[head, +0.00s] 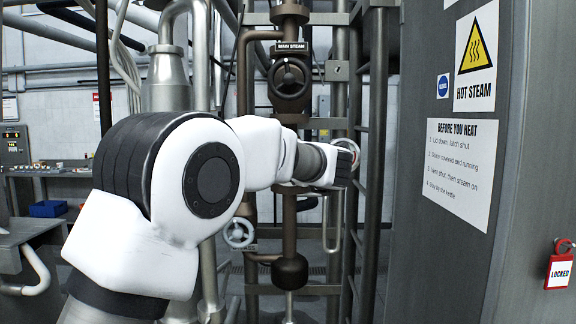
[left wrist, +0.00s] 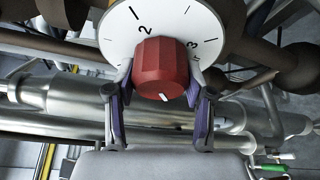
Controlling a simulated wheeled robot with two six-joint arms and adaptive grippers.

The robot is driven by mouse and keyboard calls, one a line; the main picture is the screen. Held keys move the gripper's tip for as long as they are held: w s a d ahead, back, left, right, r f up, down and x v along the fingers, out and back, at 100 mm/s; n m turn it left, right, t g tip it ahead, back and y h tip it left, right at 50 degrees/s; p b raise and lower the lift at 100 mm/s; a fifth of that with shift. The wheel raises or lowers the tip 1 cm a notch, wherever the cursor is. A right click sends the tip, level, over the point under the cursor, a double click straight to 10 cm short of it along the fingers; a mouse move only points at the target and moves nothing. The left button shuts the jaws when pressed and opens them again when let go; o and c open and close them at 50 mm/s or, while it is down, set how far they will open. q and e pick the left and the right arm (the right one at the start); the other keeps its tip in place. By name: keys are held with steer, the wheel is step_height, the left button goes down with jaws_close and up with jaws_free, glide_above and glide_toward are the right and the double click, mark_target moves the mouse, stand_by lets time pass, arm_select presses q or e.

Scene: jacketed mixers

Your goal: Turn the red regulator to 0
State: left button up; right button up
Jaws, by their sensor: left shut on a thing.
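The red regulator is a faceted red knob (left wrist: 162,68) on a round white dial (left wrist: 185,20) in the left wrist view. The figures 2 and 3 and several tick marks show on the dial. A short white mark on the knob's front face lies toward the bottom of the picture. My left gripper (left wrist: 160,88) is shut on the knob, one finger on each side. In the head view my left arm reaches across to the pipework, and the dial's pale rim (head: 350,148) shows just beyond my wrist. The knob is hidden there. The 0 is not visible. My right gripper is not in view.
A dark handwheel (head: 290,78) labelled MAIN STEAM sits above my wrist, and a pale handwheel (head: 238,232) is below my forearm. Brown pipes and a ladder-like frame surround the dial. A grey cabinet (head: 440,220) with signs and a red LOCKED tag (head: 559,271) stands at right.

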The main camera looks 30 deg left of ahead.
arm_select(q)
steer(key=shift+n, duration=0.5)
steer(key=shift+f+h, duration=0.1)
steer(key=shift+h, duration=0.2)
steer(key=o, duration=1.2)
steer(key=shift+c, duration=0.2)
steer(key=v, duration=1.2)
steer(key=shift+w, duration=0.15)
